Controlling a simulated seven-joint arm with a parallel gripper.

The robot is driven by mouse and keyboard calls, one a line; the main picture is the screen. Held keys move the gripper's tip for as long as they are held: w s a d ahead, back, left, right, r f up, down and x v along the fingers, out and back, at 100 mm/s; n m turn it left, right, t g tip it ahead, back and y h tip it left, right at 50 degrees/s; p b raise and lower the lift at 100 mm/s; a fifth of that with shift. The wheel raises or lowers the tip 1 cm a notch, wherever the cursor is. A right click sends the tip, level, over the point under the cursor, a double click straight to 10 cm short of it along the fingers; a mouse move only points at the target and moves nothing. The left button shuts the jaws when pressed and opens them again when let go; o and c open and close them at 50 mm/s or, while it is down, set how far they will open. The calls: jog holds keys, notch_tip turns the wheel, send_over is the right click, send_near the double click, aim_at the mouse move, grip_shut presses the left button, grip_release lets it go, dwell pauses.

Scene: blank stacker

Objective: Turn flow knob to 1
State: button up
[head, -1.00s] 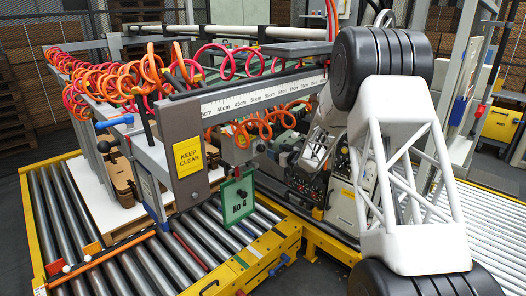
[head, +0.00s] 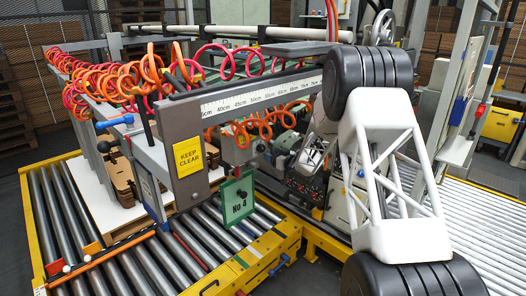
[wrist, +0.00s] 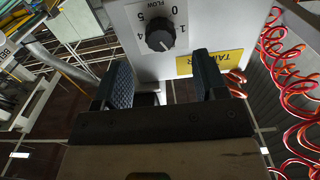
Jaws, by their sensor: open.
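The flow knob (wrist: 159,38) is a round black knob on a pale grey panel (wrist: 205,30), with the word FLOW and the numbers 0, 1, 4 and 5 readable around it in the wrist view. Its exact pointer setting is too small to tell. My gripper (wrist: 161,80) is open, with its two dark, ribbed fingers apart and nothing between them. The fingertips lie below the knob in the picture, one to each side, and do not visibly grip it.
A yellow label (wrist: 209,63) sits on the panel beside the knob. Orange-red coiled hoses (wrist: 288,75) hang at the right of the wrist view. In the head view, a grey beam with a KEEP CLEAR sign (head: 188,157) and a green No 4 plate (head: 237,200) stand left of my arm.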

aim_at(263, 149)
jog(key=shift+x, duration=3.2)
jog(key=c, duration=0.9)
jog(key=shift+n, duration=0.5)
jog(key=n, duration=0.9)
jog(key=shift+n, duration=0.3)
